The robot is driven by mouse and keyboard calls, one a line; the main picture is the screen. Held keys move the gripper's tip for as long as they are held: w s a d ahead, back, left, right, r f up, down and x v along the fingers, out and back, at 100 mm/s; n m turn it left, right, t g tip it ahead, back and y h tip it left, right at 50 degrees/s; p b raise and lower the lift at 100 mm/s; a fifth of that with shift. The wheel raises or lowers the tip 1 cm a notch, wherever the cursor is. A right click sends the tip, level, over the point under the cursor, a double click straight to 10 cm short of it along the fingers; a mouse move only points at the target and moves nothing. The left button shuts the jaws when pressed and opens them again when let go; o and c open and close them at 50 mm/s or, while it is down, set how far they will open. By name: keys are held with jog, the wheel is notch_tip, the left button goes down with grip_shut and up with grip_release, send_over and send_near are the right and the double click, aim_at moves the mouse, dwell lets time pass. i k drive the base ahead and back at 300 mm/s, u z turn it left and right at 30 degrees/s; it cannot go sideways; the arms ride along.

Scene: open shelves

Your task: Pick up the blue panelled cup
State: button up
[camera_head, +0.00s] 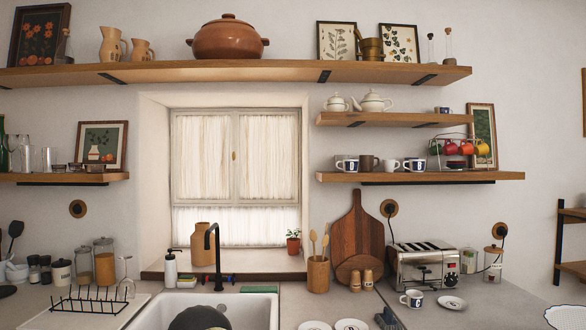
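Several small white cups with dark blue panels show at the right. One cup (412,299) stands on the counter in front of the toaster, beside a small saucer. Two similar cups stand on the middle right shelf, one at its left end (347,165) and one nearer its middle (415,166). A small blue-and-white item, perhaps another cup (443,110), sits on the shelf above, too small to tell. I cannot tell which one is the cup named in the task.
The steel toaster (424,266) stands close behind the counter cup. The saucer (452,303) lies to its right. A utensil pot (318,274) and cutting board (357,235) stand further left. The sink (268,308) is left of centre. Some counter is clear right of the saucer.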

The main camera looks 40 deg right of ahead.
aim_at(349, 166)
jog(key=z, duration=0.25)
jog(key=i, duration=1.4)
jog(key=z, duration=1.55)
jog(key=i, duration=0.6)
jog(key=z, duration=0.6)
